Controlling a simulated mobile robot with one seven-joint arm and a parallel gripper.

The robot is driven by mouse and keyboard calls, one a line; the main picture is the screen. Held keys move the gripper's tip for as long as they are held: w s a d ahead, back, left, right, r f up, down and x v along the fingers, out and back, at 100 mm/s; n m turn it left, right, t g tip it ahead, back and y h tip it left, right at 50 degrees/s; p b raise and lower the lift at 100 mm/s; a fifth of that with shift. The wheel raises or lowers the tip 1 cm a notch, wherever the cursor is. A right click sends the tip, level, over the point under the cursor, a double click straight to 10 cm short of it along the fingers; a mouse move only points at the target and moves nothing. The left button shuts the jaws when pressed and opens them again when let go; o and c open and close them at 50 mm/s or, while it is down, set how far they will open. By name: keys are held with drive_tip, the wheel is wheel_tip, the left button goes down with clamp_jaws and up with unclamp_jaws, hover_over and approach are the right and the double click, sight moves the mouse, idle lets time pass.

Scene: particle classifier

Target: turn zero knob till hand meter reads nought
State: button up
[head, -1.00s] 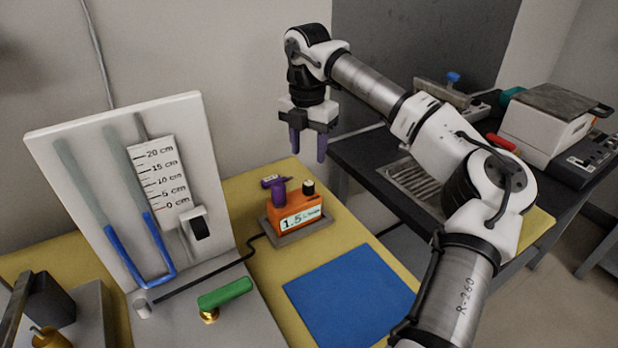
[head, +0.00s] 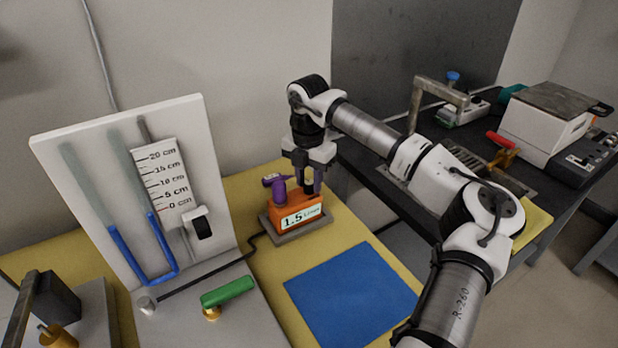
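The orange hand meter (head: 290,219) stands on a grey plate on the yellow bench; its display reads 1.5, with the small unit text too blurred to read. A black knob (head: 308,187) is on its top right, and a purple lever-like part (head: 278,188) stands on its top left.
A manometer board (head: 80,185) with a blue-filled U-tube and cm scale stands to the left. A green-handled valve (head: 227,292) is in front of it. A blue mat (head: 350,288) lies clear at the front. A dark table (head: 372,150) with equipment is at right.

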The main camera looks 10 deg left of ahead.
drive_tip(key=c, duration=0.6)
drive_tip(key=shift+n, duration=0.4)
drive_tip(key=n+b, duration=0.2)
drive_tip(key=n, duration=0.1)
drive_tip(key=shift+n, duration=0.4)
drive_tip(key=n+b, duration=0.1)
drive_tip(key=n, duration=0.4)
drive_tip(key=o, duration=1)
drive_tip(key=shift+r, duration=0.1)
